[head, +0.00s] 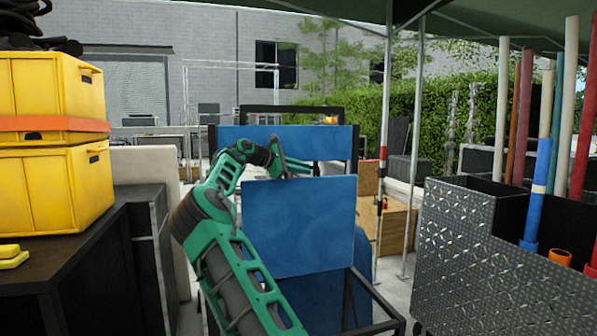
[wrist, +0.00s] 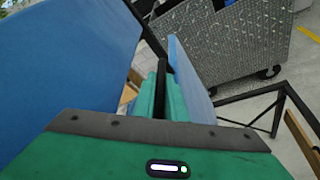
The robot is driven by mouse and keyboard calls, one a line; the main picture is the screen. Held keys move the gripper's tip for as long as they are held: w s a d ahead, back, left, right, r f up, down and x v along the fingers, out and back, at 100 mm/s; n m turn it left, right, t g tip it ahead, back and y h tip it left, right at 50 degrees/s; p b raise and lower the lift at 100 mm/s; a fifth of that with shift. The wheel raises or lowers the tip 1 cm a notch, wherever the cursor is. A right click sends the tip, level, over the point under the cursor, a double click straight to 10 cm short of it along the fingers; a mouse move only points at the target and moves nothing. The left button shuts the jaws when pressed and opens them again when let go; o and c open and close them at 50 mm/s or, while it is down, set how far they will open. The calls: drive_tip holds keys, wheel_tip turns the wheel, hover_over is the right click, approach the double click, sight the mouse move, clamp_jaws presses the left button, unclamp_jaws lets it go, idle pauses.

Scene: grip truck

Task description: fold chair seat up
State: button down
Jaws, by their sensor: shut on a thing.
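The chair has a blue backrest (head: 325,142) in a dark frame and a blue seat (head: 300,230) below it. The seat stands nearly upright in front of the backrest, facing me in the head view. My gripper (head: 287,172) is at the seat's top edge, reaching in from the left. In the wrist view my gripper's green fingers (wrist: 164,98) are close together beside the thin seat panel (wrist: 189,75), and a large blue panel fills the left. The exact contact is partly hidden between the fingers.
The chair's dark lower frame (head: 375,300) sticks out toward me. A dark bench with yellow cases (head: 55,185) stands at the left. A diamond-plate cart (head: 490,260) with colored poles is at the right. A thin tent post (head: 385,120) stands behind the chair's right side.

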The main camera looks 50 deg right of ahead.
drive_tip(key=c, duration=2.2)
unclamp_jaws()
drive_tip(key=shift+w+r, duration=0.1)
drive_tip(key=shift+w, duration=0.25)
drive_tip(key=shift+o, duration=0.6)
drive_tip(key=shift+w+d+f, duration=0.2)
drive_tip(key=shift+f, duration=0.05)
drive_tip(key=shift+r, duration=0.1)
drive_tip(key=shift+a, duration=0.1)
drive_tip(key=v, duration=1)
drive_tip(key=shift+a, duration=0.25)
